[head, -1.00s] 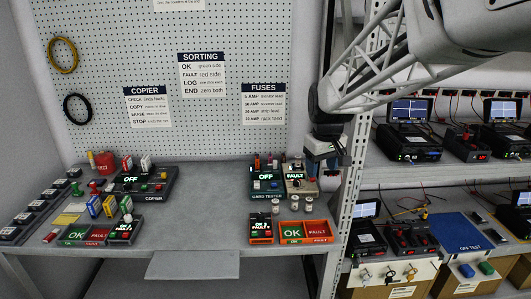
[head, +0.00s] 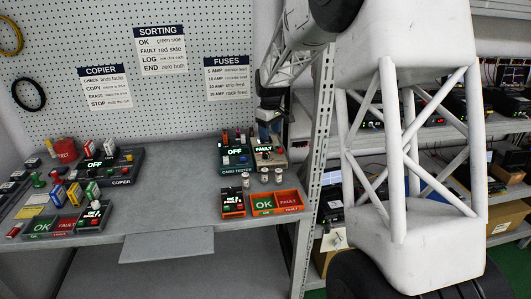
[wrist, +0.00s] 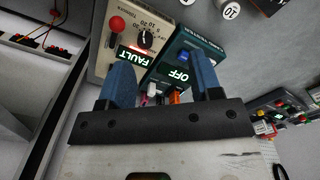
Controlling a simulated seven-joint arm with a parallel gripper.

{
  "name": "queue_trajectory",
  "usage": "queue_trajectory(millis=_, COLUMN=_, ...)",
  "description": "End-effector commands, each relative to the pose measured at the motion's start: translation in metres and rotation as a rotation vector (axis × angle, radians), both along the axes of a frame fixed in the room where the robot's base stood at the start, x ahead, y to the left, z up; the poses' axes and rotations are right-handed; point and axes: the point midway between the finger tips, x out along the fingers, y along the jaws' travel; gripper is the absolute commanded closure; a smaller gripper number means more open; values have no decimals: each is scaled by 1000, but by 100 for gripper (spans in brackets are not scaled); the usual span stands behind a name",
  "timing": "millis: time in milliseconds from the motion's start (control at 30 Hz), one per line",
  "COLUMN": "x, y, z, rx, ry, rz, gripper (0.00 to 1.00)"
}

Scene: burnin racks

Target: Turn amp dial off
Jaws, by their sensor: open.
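The amp dial is most likely the black dial (wrist: 146,38) with a numbered scale on a beige box (wrist: 104,62). The wrist view shows the box with a red knob (wrist: 117,24) and a lit FAULT display (wrist: 134,56). In the head view the box (head: 280,158) stands at the right end of the bench, but its dial is too small to read. My gripper (wrist: 163,72) is open, its blue fingers pointing toward the box and the tester beside it. Nothing is between the fingers' tips that they touch. In the head view my gripper (head: 268,138) is just above and behind the box.
The dark card tester (head: 235,172), showing OFF, stands directly left of the box. Small white cylinders, an orange OK/FAULT tray (head: 277,211) and a small control unit (head: 232,204) lie in front. A perforated rack post (head: 318,160) rises close on the right. The bench middle is clear.

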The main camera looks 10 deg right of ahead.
Motion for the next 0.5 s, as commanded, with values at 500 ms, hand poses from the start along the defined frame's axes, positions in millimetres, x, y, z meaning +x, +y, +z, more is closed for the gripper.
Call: queue_trajectory(millis=500, x=72, y=2, z=-60, rx=-1, ry=30, rz=104, gripper=42)
